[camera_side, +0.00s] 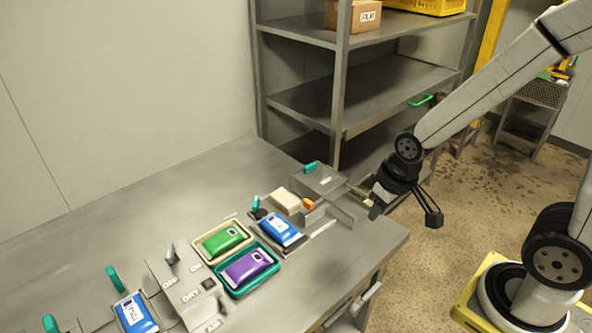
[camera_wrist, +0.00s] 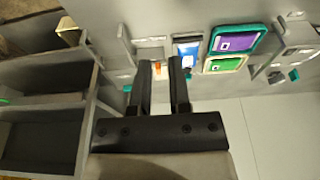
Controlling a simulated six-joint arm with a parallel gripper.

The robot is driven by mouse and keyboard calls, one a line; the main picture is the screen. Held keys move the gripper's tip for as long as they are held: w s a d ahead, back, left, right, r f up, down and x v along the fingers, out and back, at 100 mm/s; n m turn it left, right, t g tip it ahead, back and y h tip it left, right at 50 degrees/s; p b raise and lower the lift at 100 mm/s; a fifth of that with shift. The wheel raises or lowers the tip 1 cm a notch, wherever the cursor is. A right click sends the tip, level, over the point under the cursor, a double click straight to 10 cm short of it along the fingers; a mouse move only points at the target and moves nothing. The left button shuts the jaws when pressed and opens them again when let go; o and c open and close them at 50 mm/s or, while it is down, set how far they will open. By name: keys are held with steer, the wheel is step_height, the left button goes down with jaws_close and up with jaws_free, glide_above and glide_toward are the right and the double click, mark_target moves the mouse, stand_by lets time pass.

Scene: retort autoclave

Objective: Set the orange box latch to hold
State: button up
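A small orange latch piece (camera_side: 308,204) sits by a grey metal box-like fixture (camera_side: 334,212) near the right end of the steel table. In the wrist view, a small orange patch (camera_wrist: 158,69) shows between my fingers. The latch's setting is too small to read. My gripper (camera_side: 405,214) is open and empty, to the right of the fixture near the table's right edge, apart from the latch. In the wrist view its two dark fingers (camera_wrist: 161,64) stand apart with nothing held between them.
A cream block (camera_side: 286,201) and a blue pouch (camera_side: 280,229) lie beside the latch. Green (camera_side: 222,240) and purple (camera_side: 246,267) pouches lie in trays. Teal-handled levers (camera_side: 113,279) stand to the left. A grey shelf rack (camera_side: 343,90) stands behind the table.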

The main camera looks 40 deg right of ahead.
steer(key=o, duration=0.3)
steer(key=shift+w, duration=0.2)
steer(key=shift+o, duration=0.2)
steer(key=g, duration=0.3)
glide_above(308, 201)
step_height(308, 201, down, 7)
steer(key=shift+r, duration=0.15)
steer(key=shift+f, duration=3.9)
steer(key=shift+c, duration=0.2)
jaws_close()
